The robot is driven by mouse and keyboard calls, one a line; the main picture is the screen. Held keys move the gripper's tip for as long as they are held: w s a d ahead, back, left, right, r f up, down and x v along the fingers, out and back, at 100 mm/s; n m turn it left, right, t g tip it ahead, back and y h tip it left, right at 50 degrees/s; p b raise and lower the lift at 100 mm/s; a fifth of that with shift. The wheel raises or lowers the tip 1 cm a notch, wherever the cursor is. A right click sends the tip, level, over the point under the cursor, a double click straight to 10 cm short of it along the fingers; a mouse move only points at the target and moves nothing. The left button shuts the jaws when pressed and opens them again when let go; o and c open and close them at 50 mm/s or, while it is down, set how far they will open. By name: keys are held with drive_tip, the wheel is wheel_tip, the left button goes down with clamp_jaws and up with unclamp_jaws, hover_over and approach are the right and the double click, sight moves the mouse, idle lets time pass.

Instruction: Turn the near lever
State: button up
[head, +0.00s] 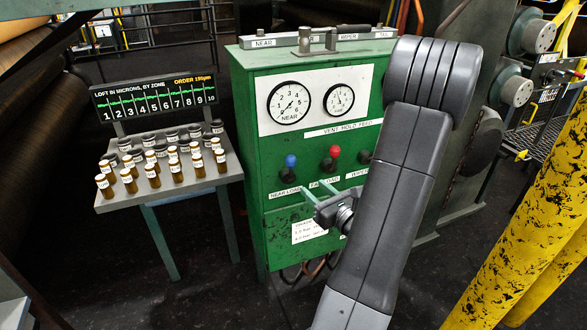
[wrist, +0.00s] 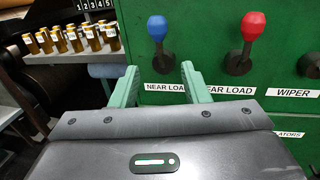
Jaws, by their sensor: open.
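The near lever is a short lever with a blue knob (head: 291,161) on the green cabinet's front, above a label reading NEAR LOAD. In the wrist view the blue knob (wrist: 157,28) stands upright on its dark base, beyond the fingertips and roughly centred between them. My gripper (head: 307,193) has green fingers and is open and empty, just below the lever row in the head view. In the wrist view my gripper (wrist: 159,72) shows its fingers spread apart, with nothing between them. I see no contact with the lever.
A red-knobbed lever (wrist: 253,26) labelled FAR LOAD is close to the right, with a black WIPER lever (head: 366,155) beyond it. Two gauges (head: 290,101) sit above. A side table (head: 216,178) with several amber vials stands left. Yellow posts (head: 520,230) rise at right.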

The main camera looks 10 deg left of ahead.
sight(291, 168)
drive_tip(key=p+x, duration=0.2)
drive_tip(key=x, duration=1)
drive_tip(key=shift+a+f, duration=0.1)
drive_tip(key=shift+a, duration=0.1)
drive_tip(key=shift+c, duration=0.2)
clamp_jaws()
drive_tip(key=shift+w, duration=0.15)
